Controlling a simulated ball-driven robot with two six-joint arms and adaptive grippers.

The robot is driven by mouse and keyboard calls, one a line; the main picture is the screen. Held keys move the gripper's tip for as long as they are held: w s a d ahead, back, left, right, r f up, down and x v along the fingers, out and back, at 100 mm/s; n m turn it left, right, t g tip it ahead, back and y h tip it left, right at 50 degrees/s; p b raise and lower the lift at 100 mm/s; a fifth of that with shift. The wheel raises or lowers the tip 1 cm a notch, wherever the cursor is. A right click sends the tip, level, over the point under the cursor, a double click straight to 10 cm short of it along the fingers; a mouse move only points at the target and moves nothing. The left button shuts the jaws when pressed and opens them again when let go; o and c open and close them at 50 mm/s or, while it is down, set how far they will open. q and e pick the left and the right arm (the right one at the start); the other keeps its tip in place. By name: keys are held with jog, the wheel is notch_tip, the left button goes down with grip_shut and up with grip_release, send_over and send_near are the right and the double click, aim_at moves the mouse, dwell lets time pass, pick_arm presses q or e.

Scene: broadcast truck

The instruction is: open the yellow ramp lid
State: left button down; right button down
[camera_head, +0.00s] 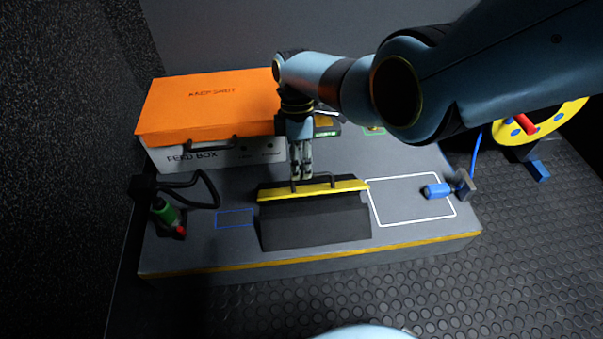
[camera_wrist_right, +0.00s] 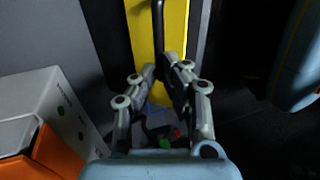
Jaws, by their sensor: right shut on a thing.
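The yellow ramp lid (camera_head: 340,187) shows as a narrow yellow strip along the back edge of the dark sloped ramp (camera_head: 315,222) in the head view. Its dark bar handle (camera_head: 327,178) stands up on it. I cannot tell exactly how far the lid is tilted. My right gripper (camera_head: 302,176) reaches down from behind and is shut on the left part of the handle. In the right wrist view the yellow lid (camera_wrist_right: 172,30) and the handle (camera_wrist_right: 158,25) run up between the fingertips (camera_wrist_right: 169,68). My left gripper is not in view.
A white feed box (camera_head: 215,156) with an orange lid (camera_head: 205,105) stands back left. A green cylinder (camera_head: 165,211) with a black cable is at the left. A yellow reel (camera_head: 545,122) stands far right.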

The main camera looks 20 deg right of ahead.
jog(key=shift+x, duration=0.85)
jog(key=c, duration=1.4)
grip_release()
jog(key=shift+w, duration=0.15)
jog(key=shift+w+r, duration=0.1)
jog(key=shift+r, duration=0.1)
jog(key=v, duration=1.2)
jog(key=shift+w, duration=0.1)
